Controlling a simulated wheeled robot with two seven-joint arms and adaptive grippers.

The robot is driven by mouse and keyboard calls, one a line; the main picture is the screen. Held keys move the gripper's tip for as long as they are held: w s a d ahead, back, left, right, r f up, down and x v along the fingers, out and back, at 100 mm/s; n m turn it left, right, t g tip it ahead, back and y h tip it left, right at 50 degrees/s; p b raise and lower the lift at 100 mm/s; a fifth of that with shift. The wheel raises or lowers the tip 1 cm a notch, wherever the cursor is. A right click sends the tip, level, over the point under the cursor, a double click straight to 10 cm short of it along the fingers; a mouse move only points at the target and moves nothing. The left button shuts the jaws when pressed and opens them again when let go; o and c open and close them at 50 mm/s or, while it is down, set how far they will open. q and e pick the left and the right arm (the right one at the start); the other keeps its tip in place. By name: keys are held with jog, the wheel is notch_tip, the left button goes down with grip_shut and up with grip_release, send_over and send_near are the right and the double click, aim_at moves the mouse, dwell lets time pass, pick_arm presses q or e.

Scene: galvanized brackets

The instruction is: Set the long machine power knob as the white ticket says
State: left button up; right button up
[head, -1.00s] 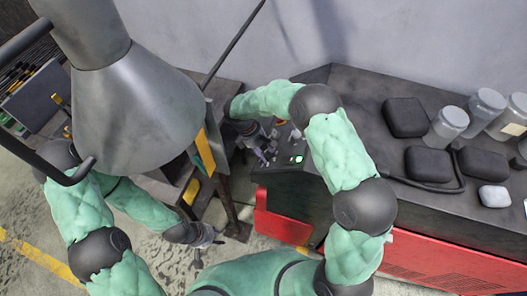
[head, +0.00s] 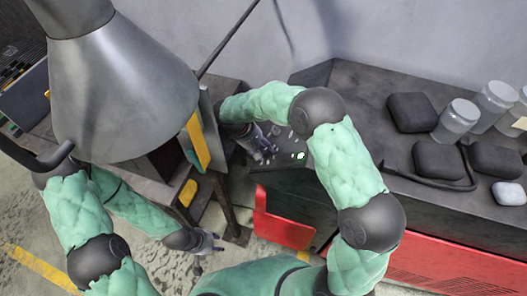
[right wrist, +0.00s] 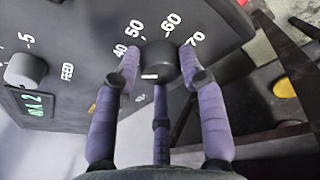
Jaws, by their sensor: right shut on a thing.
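The dark control panel (right wrist: 85,30) fills the upper left of the right wrist view. A black knob (right wrist: 157,60) on it is ringed by white numbers from 40 to 70 and bears a short white mark. Which number the mark points to, I cannot tell. My right gripper (right wrist: 160,80) has purple-grey fingers closed around this knob; in the head view the gripper (head: 263,152) is at the machine's panel. My left gripper (head: 206,243) hangs low, away from the panel, too small to judge. I cannot make out a white ticket in either view.
A second knob (right wrist: 25,70), marked FEED, and a green display (right wrist: 33,103) sit on the panel. Black cases (head: 411,112) and grey-lidded jars (head: 457,119) stand on the bench at right. A large grey hood (head: 125,95) blocks the upper left.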

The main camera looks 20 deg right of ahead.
jog(key=shift+s+a+f+m, duration=0.2)
jog(key=shift+f+m, duration=0.15)
jog(key=shift+m, duration=0.05)
jog(key=o, duration=1.1)
jog(key=shift+c, duration=0.2)
jog(key=shift+o, duration=0.2)
jog(key=shift+w+a, duration=0.1)
jog(key=shift+w, duration=0.15)
jog(key=shift+r, duration=0.1)
jog(key=shift+r, duration=0.1)
jog(key=shift+r, duration=0.2)
notch_tip(320, 180, up, 9)
jog(key=shift+r, duration=0.2)
